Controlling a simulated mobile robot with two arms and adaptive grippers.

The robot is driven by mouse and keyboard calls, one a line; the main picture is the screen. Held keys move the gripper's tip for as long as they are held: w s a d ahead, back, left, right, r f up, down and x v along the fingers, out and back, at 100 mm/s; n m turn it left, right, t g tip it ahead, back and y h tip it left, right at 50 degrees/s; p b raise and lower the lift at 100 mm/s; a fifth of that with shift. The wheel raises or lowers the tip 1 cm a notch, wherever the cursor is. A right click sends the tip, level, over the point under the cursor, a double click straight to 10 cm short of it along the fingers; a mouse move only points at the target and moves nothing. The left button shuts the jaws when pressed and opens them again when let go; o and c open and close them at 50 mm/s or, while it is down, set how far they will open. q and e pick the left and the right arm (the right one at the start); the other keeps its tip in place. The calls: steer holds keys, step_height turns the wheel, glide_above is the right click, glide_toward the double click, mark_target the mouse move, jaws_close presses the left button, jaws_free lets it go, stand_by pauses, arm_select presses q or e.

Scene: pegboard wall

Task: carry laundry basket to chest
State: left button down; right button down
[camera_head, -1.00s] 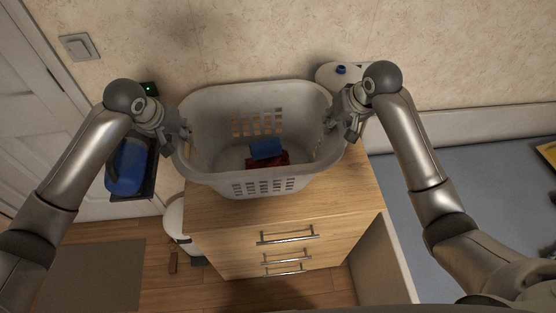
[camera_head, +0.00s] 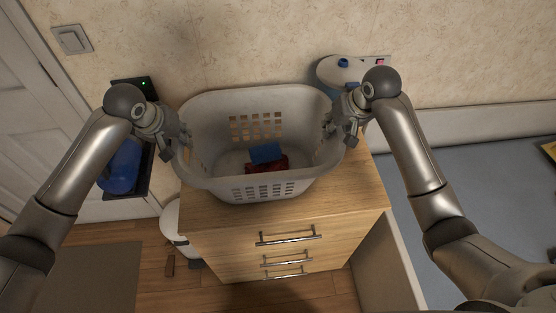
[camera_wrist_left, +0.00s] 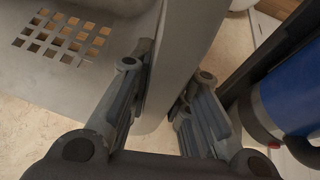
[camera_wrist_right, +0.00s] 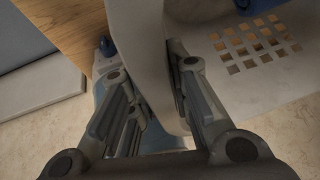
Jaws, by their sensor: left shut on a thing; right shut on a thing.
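A grey-white plastic laundry basket (camera_head: 262,187) with slotted sides is held between my arms, over the top of a wooden chest (camera_head: 345,190) with several drawers. A blue item (camera_head: 266,152) and a red item (camera_head: 268,166) lie in it. My left gripper (camera_head: 182,140) is shut on the basket's left rim; the left wrist view shows the rim between its fingers (camera_wrist_left: 165,100). My right gripper (camera_head: 333,127) is shut on the right rim, also seen between the fingers (camera_wrist_right: 155,95) in the right wrist view. Whether the basket's bottom touches the chest top is hidden.
A white and blue appliance (camera_head: 340,72) stands behind the basket at the right, against the wall. A blue container (camera_head: 122,168) sits on a dark shelf at the left. A white bin (camera_head: 174,222) stands on the floor left of the chest. A blue-grey surface (camera_head: 470,190) lies at the right.

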arm_select(q)
steer(key=shift+a+f, duration=0.15)
steer(key=shift+f, duration=0.2)
arm_select(e)
steer(key=shift+d+f, duration=0.15)
steer(key=shift+f, duration=0.15)
arm_select(q)
steer(key=c, duration=1.3)
jaws_free()
steer(key=shift+c, duration=0.2)
arm_select(e)
steer(key=c, duration=1.3)
jaws_free()
steer(key=shift+c, duration=0.2)
steer(key=shift+r, duration=0.1)
arm_select(q)
steer(key=v, duration=1.2)
arm_select(e)
steer(key=v, duration=1.2)
